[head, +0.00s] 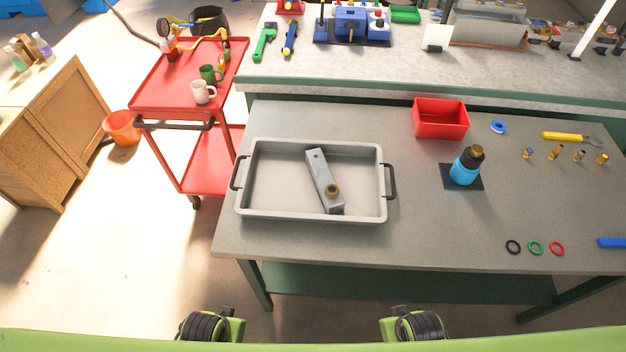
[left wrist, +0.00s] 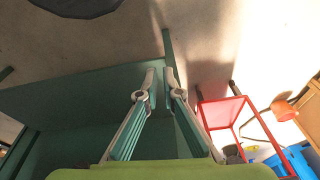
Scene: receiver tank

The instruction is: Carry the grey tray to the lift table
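The grey tray (head: 310,214) rests on the left part of the grey workbench. It has a black handle at its left end (head: 239,172) and another at its right end (head: 391,181). A metal block with a brass fitting (head: 324,180) lies inside it. My left gripper (left wrist: 159,73) shows only in the left wrist view. Its two fingertips are apart with nothing between them, away from the tray. My right gripper is in neither view. I cannot make out a lift table in these frames.
The workbench (head: 430,235) also holds a red bin (head: 441,118), a blue bottle (head: 466,167), three rings (head: 535,248) and several brass fittings. A red cart (head: 165,95) stands at its left, with an orange bucket (head: 122,128) beyond.

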